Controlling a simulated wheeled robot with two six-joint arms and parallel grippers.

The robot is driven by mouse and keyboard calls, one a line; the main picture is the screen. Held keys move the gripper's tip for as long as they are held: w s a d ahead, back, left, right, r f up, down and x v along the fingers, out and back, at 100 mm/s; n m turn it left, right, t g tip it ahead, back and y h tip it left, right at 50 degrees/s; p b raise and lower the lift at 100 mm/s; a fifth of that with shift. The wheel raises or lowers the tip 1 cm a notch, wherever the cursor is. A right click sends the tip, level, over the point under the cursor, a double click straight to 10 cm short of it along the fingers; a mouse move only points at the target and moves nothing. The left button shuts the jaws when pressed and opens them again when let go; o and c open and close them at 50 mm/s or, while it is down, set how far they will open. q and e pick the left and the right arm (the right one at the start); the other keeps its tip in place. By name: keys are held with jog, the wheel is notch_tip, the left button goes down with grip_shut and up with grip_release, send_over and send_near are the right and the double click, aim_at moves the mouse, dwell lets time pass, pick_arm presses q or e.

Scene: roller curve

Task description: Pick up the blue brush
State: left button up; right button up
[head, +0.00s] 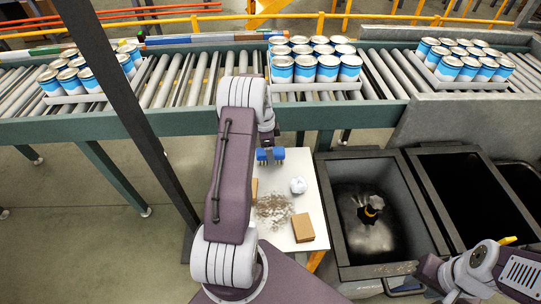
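The blue brush (270,154) shows at the far edge of a small white table, with dark bristles on its near side. My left gripper is not in view.
The white table (316,214) holds brown debris (273,210), a crumpled white ball (298,185) and a cardboard box (303,228). A black bin (432,236) stands to the right. Behind runs a roller conveyor (190,82) with trays of blue-and-white cans. A dark post (130,110) slants at left.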

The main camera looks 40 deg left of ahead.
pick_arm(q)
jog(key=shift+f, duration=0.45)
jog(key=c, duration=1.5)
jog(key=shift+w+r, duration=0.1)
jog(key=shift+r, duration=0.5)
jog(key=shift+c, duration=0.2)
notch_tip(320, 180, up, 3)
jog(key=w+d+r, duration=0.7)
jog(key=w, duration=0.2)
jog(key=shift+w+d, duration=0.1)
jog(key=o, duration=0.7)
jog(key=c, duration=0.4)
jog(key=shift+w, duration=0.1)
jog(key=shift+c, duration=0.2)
